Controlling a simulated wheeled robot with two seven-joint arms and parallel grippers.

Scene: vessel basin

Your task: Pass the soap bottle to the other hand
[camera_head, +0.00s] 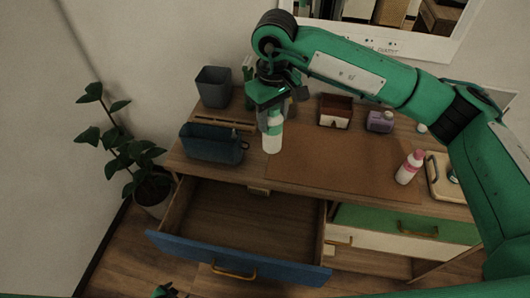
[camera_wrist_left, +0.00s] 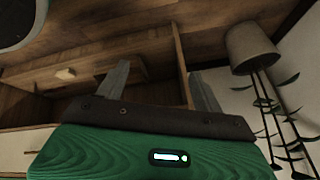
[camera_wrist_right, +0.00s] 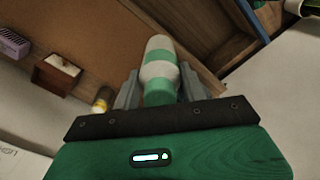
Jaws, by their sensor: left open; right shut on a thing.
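The soap bottle (camera_head: 272,140) is white with a green band. My right gripper (camera_head: 270,108) is shut on it and holds it above the dresser top, over the back edge of the open drawer in the head view. In the right wrist view the bottle (camera_wrist_right: 159,70) sits between the two fingers of the gripper (camera_wrist_right: 155,90). My left gripper (camera_wrist_left: 160,88) is open and empty in the left wrist view, with its fingers wide apart. In the head view only a small green part of my left arm shows at the bottom edge.
The blue-fronted drawer (camera_head: 226,254) is pulled open and looks empty. A dark blue bin (camera_head: 212,146), a grey cup (camera_head: 213,87), a red box (camera_head: 335,111), a purple container (camera_head: 380,122) and a pink-and-white bottle (camera_head: 410,167) stand on the dresser. A potted plant (camera_head: 153,192) stands at left.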

